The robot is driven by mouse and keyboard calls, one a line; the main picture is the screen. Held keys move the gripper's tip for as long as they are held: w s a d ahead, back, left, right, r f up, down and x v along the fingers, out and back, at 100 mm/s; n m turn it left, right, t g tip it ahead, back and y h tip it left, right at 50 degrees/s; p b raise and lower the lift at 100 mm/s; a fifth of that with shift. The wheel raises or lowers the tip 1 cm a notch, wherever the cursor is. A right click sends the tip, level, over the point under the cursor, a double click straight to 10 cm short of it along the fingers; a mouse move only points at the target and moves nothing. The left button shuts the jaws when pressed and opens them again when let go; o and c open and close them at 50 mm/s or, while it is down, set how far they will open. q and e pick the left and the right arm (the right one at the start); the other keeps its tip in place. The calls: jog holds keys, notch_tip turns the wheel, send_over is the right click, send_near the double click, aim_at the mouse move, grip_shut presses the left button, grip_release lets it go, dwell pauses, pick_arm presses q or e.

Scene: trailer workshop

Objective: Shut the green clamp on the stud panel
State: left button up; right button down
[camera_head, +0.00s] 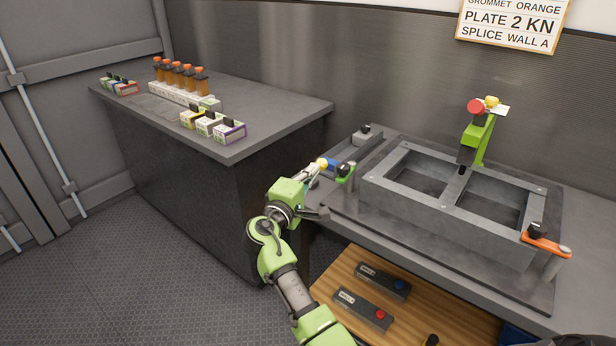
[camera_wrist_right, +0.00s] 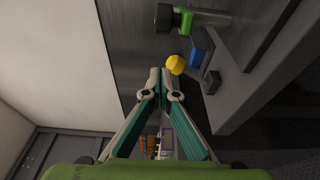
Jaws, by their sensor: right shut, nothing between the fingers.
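The grey stud panel (camera_head: 448,207) is a two-opening frame lying on a dark plate on the bench. The green clamp (camera_head: 347,173) with a black knob is by its left end and shows in the right wrist view (camera_wrist_right: 185,20). I cannot tell whether its arm bears on the panel. My right gripper (camera_head: 316,169) is left of this clamp, close to a yellow knob (camera_head: 322,162) and a blue block (camera_head: 336,165). Its fingers are shut and empty (camera_wrist_right: 160,72). The orange clamp (camera_head: 546,242) is at the panel's front right corner. My left gripper is not seen.
A dark counter (camera_head: 285,104) with small boxes and orange-capped bottles is at the left. A wooden shelf (camera_head: 410,310) with two black control boxes is below. The floor at left is clear.

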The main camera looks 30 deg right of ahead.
aim_at(347, 168)
jog(key=d+p, duration=0.1)
jog(key=d, duration=0.1)
jog(key=s+d+p, duration=0.1)
jog(key=d, duration=0.1)
jog(key=shift+s+d+p, duration=0.1)
jog(key=shift+d+p, duration=0.25)
jog(key=shift+d, duration=0.05)
jog(key=shift+s, duration=0.1)
